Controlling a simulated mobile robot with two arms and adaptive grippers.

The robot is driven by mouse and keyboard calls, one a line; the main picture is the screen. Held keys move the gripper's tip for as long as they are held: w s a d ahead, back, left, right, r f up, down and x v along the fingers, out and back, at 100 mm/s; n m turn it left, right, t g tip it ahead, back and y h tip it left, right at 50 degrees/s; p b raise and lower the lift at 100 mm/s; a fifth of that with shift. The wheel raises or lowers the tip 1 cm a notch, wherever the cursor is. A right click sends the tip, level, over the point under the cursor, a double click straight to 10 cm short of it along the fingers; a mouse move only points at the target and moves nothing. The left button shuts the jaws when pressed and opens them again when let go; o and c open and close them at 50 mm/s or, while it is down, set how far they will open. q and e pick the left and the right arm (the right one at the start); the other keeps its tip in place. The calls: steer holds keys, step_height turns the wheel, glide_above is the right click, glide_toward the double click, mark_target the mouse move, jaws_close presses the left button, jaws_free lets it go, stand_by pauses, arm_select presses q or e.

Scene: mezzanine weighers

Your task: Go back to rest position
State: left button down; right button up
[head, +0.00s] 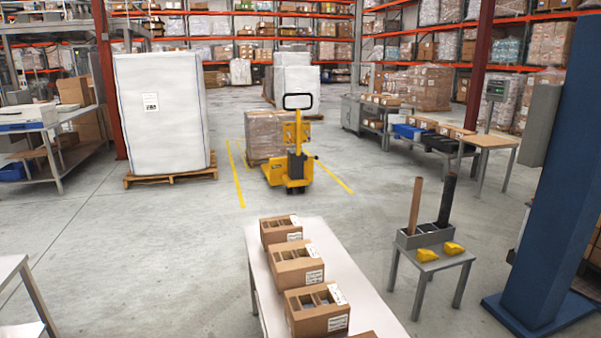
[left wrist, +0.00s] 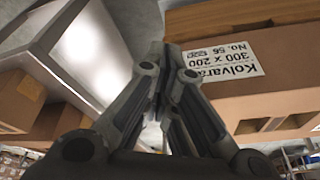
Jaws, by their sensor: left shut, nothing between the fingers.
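My left gripper (left wrist: 165,52) shows in the left wrist view. Its dark fingers are together with nothing between them. A cardboard carton (left wrist: 275,98) with an upside-down white label (left wrist: 222,65) reading "300 x 200" and "No. 56" fills the right of that view, close beside the fingers. Another brown cardboard face (left wrist: 25,92) is at the left edge. Neither gripper shows in the head view, and my right gripper is in no view.
In the head view a white table (head: 258,262) holds several open, divided cartons (head: 296,262) in a row. A small grey stand (head: 432,262) with yellow pieces is to its right, near a blue column (head: 550,180). A yellow pallet truck (head: 297,172) stands beyond. Grey floor left of the table is clear.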

arm_select(q)
steer(key=s+f+g, duration=0.1)
steer(key=s+f, duration=0.1)
steer(key=f, duration=1)
steer(key=s+f, duration=0.2)
steer(key=f, duration=1)
steer(key=s+a+f+g, duration=0.1)
steer(key=s+a+f, duration=0.2)
steer(key=s+f, duration=1)
steer(key=shift+s, duration=1.25)
